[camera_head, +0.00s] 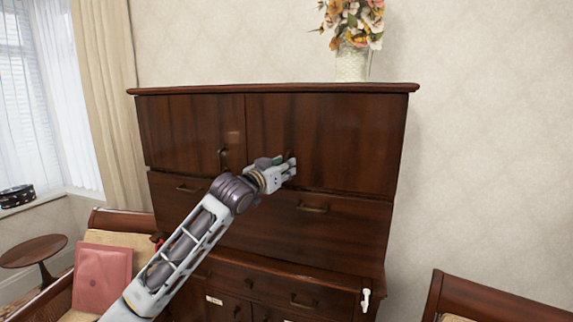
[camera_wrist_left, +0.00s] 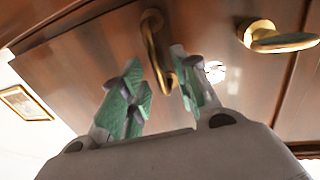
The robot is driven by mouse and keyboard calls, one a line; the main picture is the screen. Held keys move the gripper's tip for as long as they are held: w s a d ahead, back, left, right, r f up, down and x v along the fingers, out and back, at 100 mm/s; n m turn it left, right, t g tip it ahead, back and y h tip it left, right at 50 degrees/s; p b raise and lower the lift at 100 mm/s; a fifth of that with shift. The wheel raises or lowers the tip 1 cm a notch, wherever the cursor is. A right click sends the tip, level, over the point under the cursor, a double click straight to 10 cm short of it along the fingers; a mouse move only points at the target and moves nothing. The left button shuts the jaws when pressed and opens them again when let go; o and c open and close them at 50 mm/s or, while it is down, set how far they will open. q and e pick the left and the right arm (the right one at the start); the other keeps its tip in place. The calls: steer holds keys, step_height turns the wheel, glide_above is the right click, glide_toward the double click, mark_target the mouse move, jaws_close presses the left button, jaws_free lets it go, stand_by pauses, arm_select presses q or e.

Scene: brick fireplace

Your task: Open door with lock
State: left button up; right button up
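A dark wooden cabinet (camera_head: 330,135) stands against the wall with two upper doors. The left door has a brass handle (camera_head: 222,158). My left gripper (camera_head: 289,168) is at the right door's handle, which it mostly hides in the head view. In the left wrist view my left gripper (camera_wrist_left: 156,58) is open, its green fingers on either side of a hanging brass handle (camera_wrist_left: 152,35); I cannot tell whether they touch it. A second brass handle (camera_wrist_left: 280,40) is to the right. A small bright round spot (camera_wrist_left: 215,71), perhaps a lock, shows beside the right finger. My right gripper is not in view.
Drawers with brass pulls (camera_head: 312,209) lie below the doors. A flower vase (camera_head: 352,62) stands above the cabinet top. A chair with a pink cushion (camera_head: 102,275) is at lower left, another chair (camera_head: 490,298) at lower right. A small white object (camera_head: 366,299) is at the cabinet's lower right.

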arm_select(q)
steer(key=shift+x, duration=1)
jaws_close()
steer(key=shift+r, duration=0.1)
